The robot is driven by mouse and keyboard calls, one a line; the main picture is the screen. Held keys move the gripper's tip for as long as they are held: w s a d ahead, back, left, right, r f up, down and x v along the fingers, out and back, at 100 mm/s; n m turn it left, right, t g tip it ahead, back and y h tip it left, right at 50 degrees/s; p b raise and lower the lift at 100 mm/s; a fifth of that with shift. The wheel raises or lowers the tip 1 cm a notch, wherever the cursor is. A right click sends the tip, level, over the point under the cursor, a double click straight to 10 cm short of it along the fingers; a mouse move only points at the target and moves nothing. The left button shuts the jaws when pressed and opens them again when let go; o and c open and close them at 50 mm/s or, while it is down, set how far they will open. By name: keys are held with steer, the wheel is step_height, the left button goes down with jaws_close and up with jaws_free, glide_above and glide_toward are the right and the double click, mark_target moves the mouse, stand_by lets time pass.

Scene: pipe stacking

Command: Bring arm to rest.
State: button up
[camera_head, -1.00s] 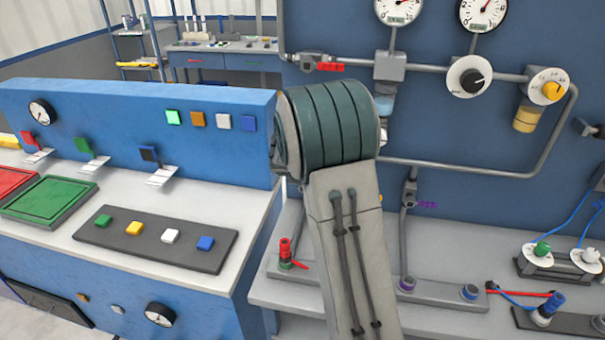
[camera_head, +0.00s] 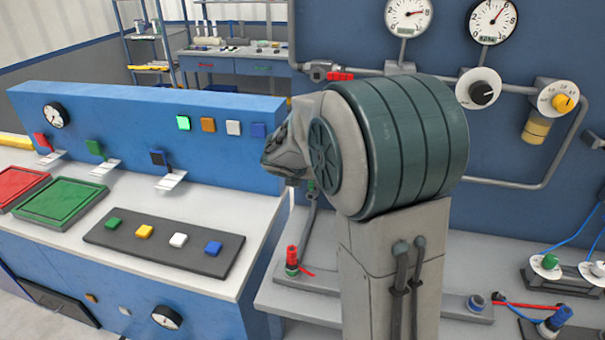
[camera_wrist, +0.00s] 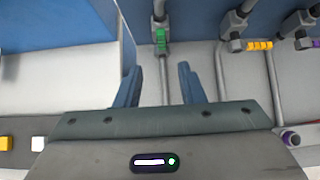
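My arm stands raised in the head view, its large teal-banded joint in front of the blue pipe wall. My gripper is hidden behind the arm in the head view. In the wrist view my gripper (camera_wrist: 160,86) shows two blue fingers spread apart with nothing between them. Beyond the fingers lies the grey bench with a pipe fitted with a green collar (camera_wrist: 161,40).
A blue console (camera_head: 140,130) with colored buttons stands at left. A red valve (camera_head: 291,260) and a blue-topped fitting (camera_head: 553,320) are on the grey bench at right. Gauges (camera_head: 408,16) and dials (camera_head: 478,88) are on the wall behind the arm.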

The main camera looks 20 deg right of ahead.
steer(key=s+a+m+g+y, duration=0.2)
steer(key=s+a+m, duration=0.1)
steer(key=s+m, duration=1.1)
steer(key=s+a+r+m+g+y, duration=0.1)
steer(key=s+a+m+g+y, duration=0.1)
steer(key=s+m, duration=1.3)
steer(key=shift+s+a+r+m+g+y, duration=0.25)
steer(key=shift+s+a+y, duration=0.35)
steer(key=shift+a, duration=0.35)
